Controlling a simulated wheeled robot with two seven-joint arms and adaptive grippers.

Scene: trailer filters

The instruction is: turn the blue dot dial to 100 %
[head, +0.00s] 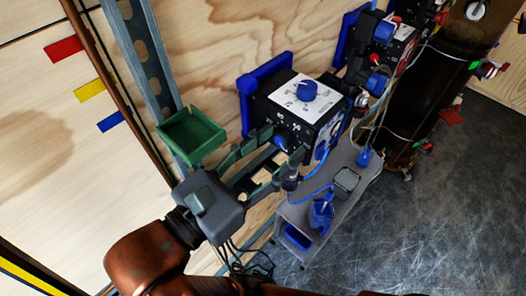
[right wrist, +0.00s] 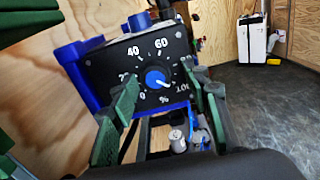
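The blue dot dial (right wrist: 155,77) is a round blue knob on the front face of a black box (right wrist: 110,72). White numbers and a percent sign ring it. Its white pointer line leans to the lower right, towards the 100 mark, but the exact reading is hard to tell. In the head view the dial (head: 281,141) is small and partly hidden. My right gripper (head: 282,145) is open, with one finger on each side of the dial; contact is not visible. In the right wrist view its green-padded fingers (right wrist: 165,88) flank the dial. My left gripper is not in view.
A larger blue knob (head: 306,90) sits on the box's white top panel. A green tray (head: 192,137) is on the wall rail beside my right gripper. A grey cart (head: 330,195) with blue cables stands below. A dark cylinder (head: 425,100) stands at right. Open floor (head: 440,220) lies lower right.

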